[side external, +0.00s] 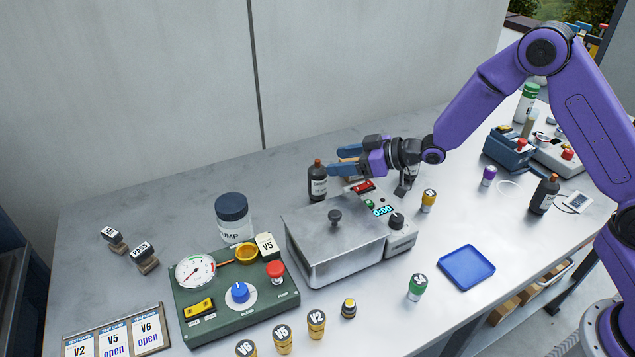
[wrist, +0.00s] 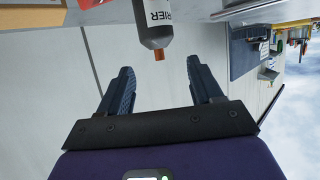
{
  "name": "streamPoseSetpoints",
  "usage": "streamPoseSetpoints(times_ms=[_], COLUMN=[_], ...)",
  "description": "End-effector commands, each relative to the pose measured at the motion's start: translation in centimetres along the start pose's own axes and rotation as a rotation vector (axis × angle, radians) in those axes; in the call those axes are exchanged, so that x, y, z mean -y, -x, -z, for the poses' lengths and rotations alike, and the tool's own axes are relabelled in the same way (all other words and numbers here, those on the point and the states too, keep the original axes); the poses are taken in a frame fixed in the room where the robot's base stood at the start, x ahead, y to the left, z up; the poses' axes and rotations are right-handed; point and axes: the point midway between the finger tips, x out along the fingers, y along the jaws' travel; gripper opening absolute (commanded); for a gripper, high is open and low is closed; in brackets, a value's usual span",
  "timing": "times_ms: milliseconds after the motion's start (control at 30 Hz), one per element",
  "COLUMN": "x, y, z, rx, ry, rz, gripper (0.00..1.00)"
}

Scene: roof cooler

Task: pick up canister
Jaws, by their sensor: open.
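My gripper (side external: 331,161) is open and empty, held level above the table behind the metal box. A dark brown bottle (side external: 318,186) with an orange-brown cap stands upright at its fingertips. In the wrist view, the bottle (wrist: 155,22) appears upside down, its cap pointing into the gap just beyond the open fingers (wrist: 158,78). Contact is not visible. Small canisters stand on the table: a yellow-capped one (side external: 428,200), a green-capped one (side external: 417,287) and a purple-capped one (side external: 488,176). I cannot tell which object the task means by canister.
The metal box (side external: 335,245) with a lid knob and timer stands in front of my gripper. Brass cylinders (side external: 283,338) line the front edge. A blue tray (side external: 467,267) lies right.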

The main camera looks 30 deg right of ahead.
Motion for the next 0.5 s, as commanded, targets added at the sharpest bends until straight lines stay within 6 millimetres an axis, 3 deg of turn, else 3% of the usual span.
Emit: streamPoseSetpoints(times_ms=[500], x=[0.0], y=[-4.9], z=[0.1], rx=[0.000], ry=[0.000], rz=[0.001], gripper=[0.65])
